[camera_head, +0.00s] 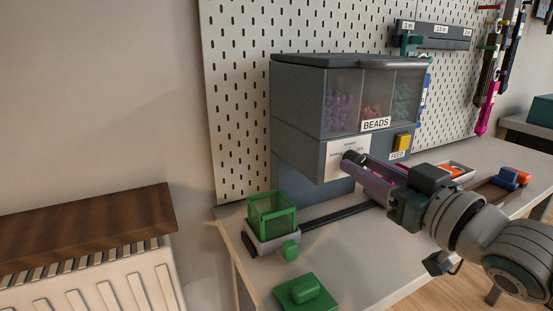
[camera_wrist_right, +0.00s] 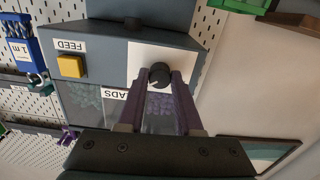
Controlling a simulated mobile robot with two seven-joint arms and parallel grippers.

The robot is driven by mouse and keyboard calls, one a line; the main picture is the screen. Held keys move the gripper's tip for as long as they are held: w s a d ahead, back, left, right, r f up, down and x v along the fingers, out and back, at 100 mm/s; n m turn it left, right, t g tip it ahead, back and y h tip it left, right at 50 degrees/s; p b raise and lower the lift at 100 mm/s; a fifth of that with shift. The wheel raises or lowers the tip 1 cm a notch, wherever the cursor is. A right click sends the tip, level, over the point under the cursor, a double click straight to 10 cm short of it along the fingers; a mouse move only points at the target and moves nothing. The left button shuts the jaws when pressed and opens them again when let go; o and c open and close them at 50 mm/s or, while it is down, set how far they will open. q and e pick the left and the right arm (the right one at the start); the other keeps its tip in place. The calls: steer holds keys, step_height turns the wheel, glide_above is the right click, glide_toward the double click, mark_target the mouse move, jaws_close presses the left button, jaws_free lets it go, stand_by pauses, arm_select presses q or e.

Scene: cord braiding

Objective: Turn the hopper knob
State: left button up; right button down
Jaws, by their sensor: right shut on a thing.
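The hopper (camera_head: 298,88) is a grey box marked BEADS, with clear windows showing purple, red and teal beads. Its small black knob (camera_wrist_right: 159,75) sits on a white label plate (camera_wrist_right: 143,62) on the front. My right gripper (camera_wrist_right: 161,82) reaches in from the right in the head view, and its purple fingers are shut on the knob, one on each side. In the head view the knob is mostly hidden by the fingertips. My left gripper is not in view.
A yellow FEED button (camera_head: 403,142) is right of the knob. A green open bin (camera_head: 271,215) stands at the left end of a dark rail (camera_head: 335,214). A green lidded block (camera_head: 305,291) is at the table's front. Orange and blue parts lie to the right.

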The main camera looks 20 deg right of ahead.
steer(key=n+p, duration=0.1)
steer(key=n, duration=0.8)
steer(key=shift+n, duration=0.6)
steer(key=c, duration=0.6)
jaws_free()
steer(key=shift+s, duration=0.15)
steer(key=s, duration=0.3)
steer(key=s+p, duration=0.1)
steer(key=s, duration=0.2)
steer(key=s+d, duration=0.1)
steer(key=s, duration=0.2)
steer(key=shift+s+p, duration=0.3)
steer(key=shift+s, duration=0.05)
